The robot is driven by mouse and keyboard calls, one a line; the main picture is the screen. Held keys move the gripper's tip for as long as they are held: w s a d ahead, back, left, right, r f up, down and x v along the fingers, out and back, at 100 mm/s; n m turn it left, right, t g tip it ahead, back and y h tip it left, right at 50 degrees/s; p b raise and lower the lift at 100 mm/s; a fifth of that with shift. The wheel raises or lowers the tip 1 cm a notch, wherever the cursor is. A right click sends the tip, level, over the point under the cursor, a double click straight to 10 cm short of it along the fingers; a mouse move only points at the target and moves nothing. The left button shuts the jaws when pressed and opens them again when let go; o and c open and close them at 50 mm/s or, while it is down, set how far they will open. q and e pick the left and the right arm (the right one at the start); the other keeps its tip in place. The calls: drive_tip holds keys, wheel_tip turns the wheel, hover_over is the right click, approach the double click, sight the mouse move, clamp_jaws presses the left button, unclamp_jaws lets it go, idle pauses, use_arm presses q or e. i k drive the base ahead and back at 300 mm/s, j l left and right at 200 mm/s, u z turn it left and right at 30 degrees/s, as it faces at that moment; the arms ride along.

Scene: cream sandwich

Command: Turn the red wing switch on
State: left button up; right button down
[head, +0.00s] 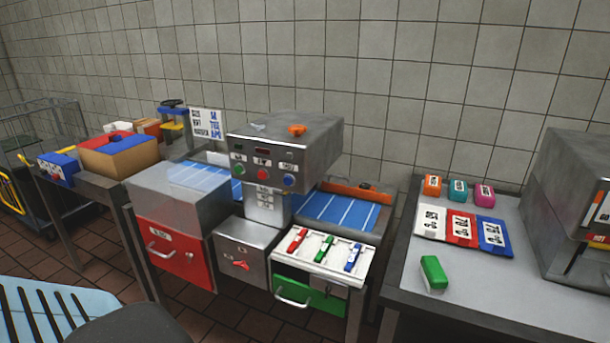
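A red wing-shaped switch (241,265) sits on the front face of a small grey metal box (247,234), low in the middle of the head view. It is small in the picture, and I cannot tell its on or off position. The box stands between a red-fronted drawer unit (175,250) and a white panel with red, green and blue levers (322,257). Neither of my grippers is in view.
Above the box is a grey machine (285,150) with round buttons and an orange knob (297,129) on top. A blue conveyor (340,212) runs behind. A grey table (480,285) with a green block (433,272) stands at right. Tiled floor shows in front.

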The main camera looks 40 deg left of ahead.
sight(243, 264)
drive_tip(key=u, duration=1.7)
drive_tip(key=i+l, duration=0.75)
drive_tip(key=i, duration=0.2)
